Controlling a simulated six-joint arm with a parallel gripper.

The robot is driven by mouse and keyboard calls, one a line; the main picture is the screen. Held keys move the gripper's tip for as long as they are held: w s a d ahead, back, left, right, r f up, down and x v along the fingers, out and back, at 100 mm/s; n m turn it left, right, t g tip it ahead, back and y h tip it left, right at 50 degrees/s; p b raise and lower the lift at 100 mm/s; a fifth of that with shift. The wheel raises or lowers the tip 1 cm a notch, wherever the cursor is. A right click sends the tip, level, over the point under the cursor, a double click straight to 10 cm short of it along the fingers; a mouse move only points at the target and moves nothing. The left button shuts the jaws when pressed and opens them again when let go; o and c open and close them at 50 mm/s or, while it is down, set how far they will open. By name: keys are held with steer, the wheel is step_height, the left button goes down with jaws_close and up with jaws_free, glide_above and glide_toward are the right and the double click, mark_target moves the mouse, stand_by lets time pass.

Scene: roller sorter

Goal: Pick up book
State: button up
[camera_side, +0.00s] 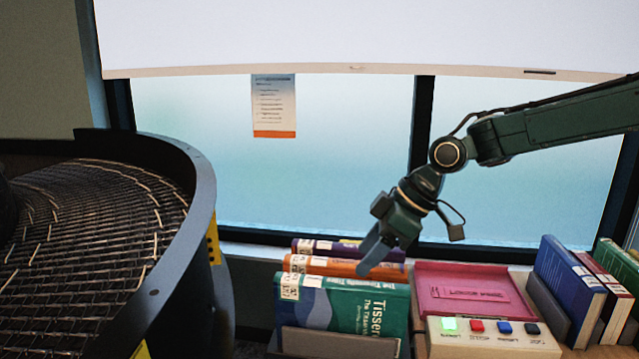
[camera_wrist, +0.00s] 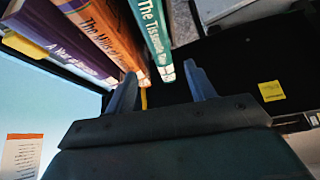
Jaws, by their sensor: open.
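Three books stand in a row at the bottom middle of the side view. The teal book (camera_side: 350,308) is nearest the camera, with an orange book (camera_side: 340,267) and a purple book (camera_side: 330,247) behind it. In the wrist view, the spines of the teal book (camera_wrist: 152,38), the orange book (camera_wrist: 108,35) and the purple book (camera_wrist: 62,42) point toward my fingers. My gripper (camera_side: 368,262) is above the books in the side view. In the wrist view my gripper (camera_wrist: 160,85) has its two fingers apart, with the teal book's end just beyond the gap. Nothing is clearly held.
A pink tray (camera_side: 455,270) lies right of the books, behind a panel with coloured buttons (camera_side: 490,342). Blue, red and green books (camera_side: 570,285) stand at far right. A curved roller conveyor (camera_side: 185,165) with a high rim fills the left. A window is behind.

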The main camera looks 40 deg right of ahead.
mark_target(343, 282)
steer(key=shift+x, duration=1.8)
steer(key=shift+x, duration=2.55)
steer(key=shift+s+a, duration=0.1)
jaws_close()
